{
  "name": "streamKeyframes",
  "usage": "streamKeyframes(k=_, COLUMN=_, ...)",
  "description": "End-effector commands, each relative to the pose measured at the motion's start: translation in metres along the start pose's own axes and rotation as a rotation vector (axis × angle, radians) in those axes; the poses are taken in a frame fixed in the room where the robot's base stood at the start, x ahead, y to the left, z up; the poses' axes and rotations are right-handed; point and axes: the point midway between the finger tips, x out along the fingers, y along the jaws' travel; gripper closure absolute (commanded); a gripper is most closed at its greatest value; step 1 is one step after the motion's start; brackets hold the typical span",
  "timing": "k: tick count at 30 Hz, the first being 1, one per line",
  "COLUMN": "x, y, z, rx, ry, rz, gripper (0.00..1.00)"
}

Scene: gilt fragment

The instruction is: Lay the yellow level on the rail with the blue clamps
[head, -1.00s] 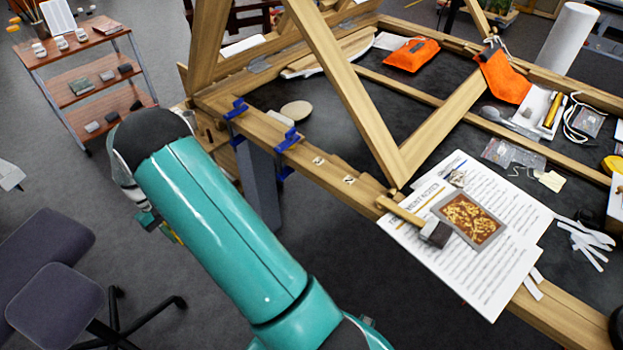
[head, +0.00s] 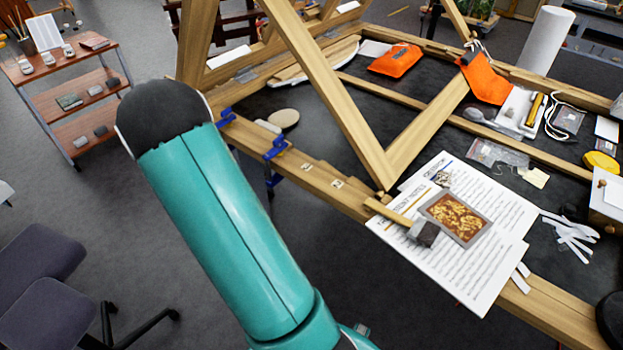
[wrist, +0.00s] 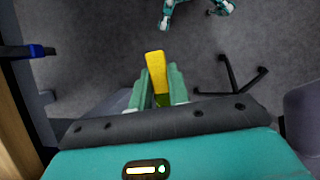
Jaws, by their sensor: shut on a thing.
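My gripper (wrist: 158,88) is shut on the yellow level (wrist: 155,62) in the wrist view. The level's far end sticks out beyond the fingers, over bare floor. In the head view my teal arm hides the gripper and the level. The wooden rail (head: 316,178) runs along the near-left edge of the workbench. Two blue clamps sit on it, one farther left (head: 226,115) and one nearer (head: 276,147). In the wrist view a blue clamp (wrist: 28,51) and a wooden edge (wrist: 15,125) show at the far left, apart from the gripper.
Slanted wooden beams (head: 330,95) rise over the bench. A mallet (head: 420,231), papers (head: 470,255) and a gilt piece (head: 455,217) lie at its near side. A shelf cart (head: 75,90) stands at the far left, an office chair (head: 50,290) at the lower left.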

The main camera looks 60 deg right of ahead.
Motion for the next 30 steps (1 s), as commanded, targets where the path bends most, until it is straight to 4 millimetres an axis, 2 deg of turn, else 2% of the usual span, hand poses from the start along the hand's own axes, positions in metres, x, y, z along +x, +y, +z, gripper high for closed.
streamKeyframes(k=1, x=-0.011, y=0.017, z=0.020, rx=0.011, ry=0.005, rz=-0.002, gripper=1.00)
streamKeyframes(k=6, x=-0.034, y=0.062, z=0.086, rx=0.026, ry=0.006, rz=-0.009, gripper=1.00)
streamKeyframes(k=11, x=-0.047, y=0.095, z=0.156, rx=0.049, ry=0.005, rz=-0.019, gripper=1.00)
streamKeyframes(k=15, x=-0.053, y=0.116, z=0.222, rx=0.073, ry=0.005, rz=-0.030, gripper=1.00)
streamKeyframes(k=21, x=-0.051, y=0.128, z=0.315, rx=0.110, ry=0.005, rz=-0.046, gripper=1.00)
streamKeyframes(k=24, x=-0.046, y=0.128, z=0.353, rx=0.124, ry=0.006, rz=-0.052, gripper=1.00)
streamKeyframes(k=27, x=-0.041, y=0.125, z=0.381, rx=0.134, ry=0.004, rz=-0.056, gripper=1.00)
streamKeyframes(k=30, x=-0.037, y=0.122, z=0.397, rx=0.140, ry=0.002, rz=-0.059, gripper=1.00)
